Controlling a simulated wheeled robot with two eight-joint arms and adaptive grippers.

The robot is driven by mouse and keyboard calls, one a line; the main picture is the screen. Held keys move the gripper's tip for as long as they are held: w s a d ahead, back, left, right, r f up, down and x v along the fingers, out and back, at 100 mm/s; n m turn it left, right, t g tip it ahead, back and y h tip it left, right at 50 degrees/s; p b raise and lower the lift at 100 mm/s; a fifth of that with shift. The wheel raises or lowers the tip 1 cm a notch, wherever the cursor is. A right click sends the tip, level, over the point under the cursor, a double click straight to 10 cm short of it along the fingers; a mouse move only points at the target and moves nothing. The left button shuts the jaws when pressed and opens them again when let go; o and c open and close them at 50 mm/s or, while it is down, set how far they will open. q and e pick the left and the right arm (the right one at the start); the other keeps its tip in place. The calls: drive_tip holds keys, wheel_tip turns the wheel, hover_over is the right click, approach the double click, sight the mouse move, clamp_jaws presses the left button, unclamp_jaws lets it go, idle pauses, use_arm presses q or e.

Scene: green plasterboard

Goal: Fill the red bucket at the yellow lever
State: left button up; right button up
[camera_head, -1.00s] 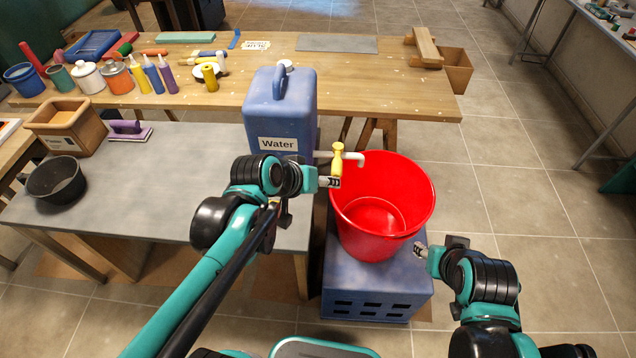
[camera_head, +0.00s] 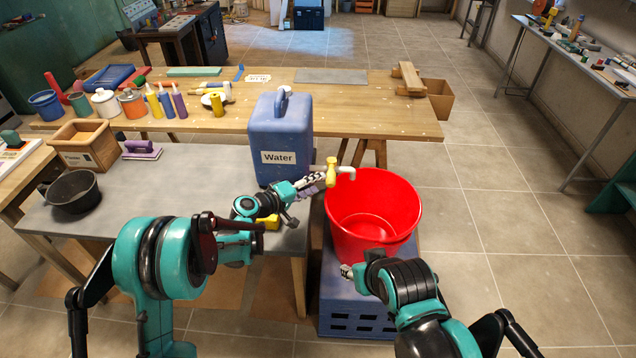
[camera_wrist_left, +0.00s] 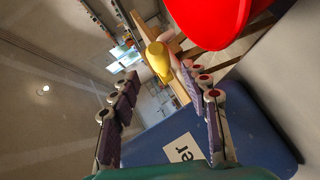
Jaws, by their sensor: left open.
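The blue water container (camera_head: 280,135) stands on the grey bench, and its pale spout carries a yellow lever (camera_head: 331,170). The red bucket (camera_head: 374,215) stands upright on a blue crate (camera_head: 357,315) by the spout. Only red shows inside, and no stream is visible. My left gripper (camera_head: 318,181) is open just left of the lever. In the left wrist view the lever (camera_wrist_left: 158,60) appears ahead between the spread fingers, with the bucket (camera_wrist_left: 212,22) above. My right gripper (camera_head: 347,271) is low at the bucket's front left; its jaw state and any contact are unclear.
A black pan (camera_head: 74,192), a wooden box (camera_head: 84,146) and a purple-handled float (camera_head: 141,149) stand on the left of the grey bench (camera_head: 160,205). Bottles and tubs line the wooden table (camera_head: 390,122) behind. The floor on the right is clear.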

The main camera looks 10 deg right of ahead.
sight(330, 178)
use_arm(q)
drive_tip(key=b+x, duration=0.1)
drive_tip(key=x, duration=0.5)
drive_tip(key=shift+w+d+f+b, duration=0.1)
drive_tip(key=shift+d+b, duration=0.15)
drive_tip(key=shift+b, duration=0.15)
drive_tip(key=shift+w+d, duration=0.2)
drive_tip(key=shift+d, duration=0.1)
clamp_jaws()
